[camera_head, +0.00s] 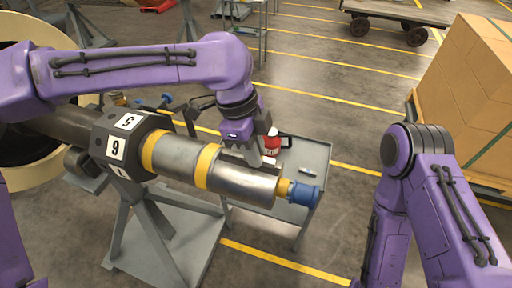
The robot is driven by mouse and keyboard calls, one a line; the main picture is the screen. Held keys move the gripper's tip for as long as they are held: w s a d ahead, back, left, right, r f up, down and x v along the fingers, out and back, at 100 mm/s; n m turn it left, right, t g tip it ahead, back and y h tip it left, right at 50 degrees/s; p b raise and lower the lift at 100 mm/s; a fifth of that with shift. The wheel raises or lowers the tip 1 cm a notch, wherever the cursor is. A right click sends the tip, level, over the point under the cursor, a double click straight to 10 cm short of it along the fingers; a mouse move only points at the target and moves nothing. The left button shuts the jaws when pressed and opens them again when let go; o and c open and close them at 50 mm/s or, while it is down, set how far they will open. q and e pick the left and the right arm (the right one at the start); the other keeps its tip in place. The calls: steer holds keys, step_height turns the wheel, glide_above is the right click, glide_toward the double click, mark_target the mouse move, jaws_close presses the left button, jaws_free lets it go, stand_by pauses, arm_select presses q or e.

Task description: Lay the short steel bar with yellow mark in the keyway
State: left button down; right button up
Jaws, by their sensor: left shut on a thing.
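The rotor shaft (245,184) lies across a grey stand, with a bright steel end, yellow bands and a blue-and-brass tip at its right. My left gripper (262,158) is at the upper side of the steel end, fingers pointing down. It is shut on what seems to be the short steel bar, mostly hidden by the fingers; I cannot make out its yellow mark. A narrow strip shows along the top of the shaft beside the fingers, too small to tell as bar or keyway. My right arm shows at the right, but its gripper is out of view.
A grey side table (312,158) behind the shaft holds a red-and-white container (272,143) and a small pale item (308,171). A black hub (118,148) with number plates is on the shaft. Stacked boxes (475,95) stand at the right.

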stand_by(0.3)
arm_select(q)
steer(key=shift+f, duration=0.75)
stand_by(1.3)
steer(key=shift+r+p, duration=0.1)
steer(key=shift+p, duration=0.55)
stand_by(0.5)
steer(key=c, duration=1)
jaws_free()
steer(key=shift+a, duration=0.1)
steer(key=o, duration=0.6)
steer(key=shift+c, duration=0.2)
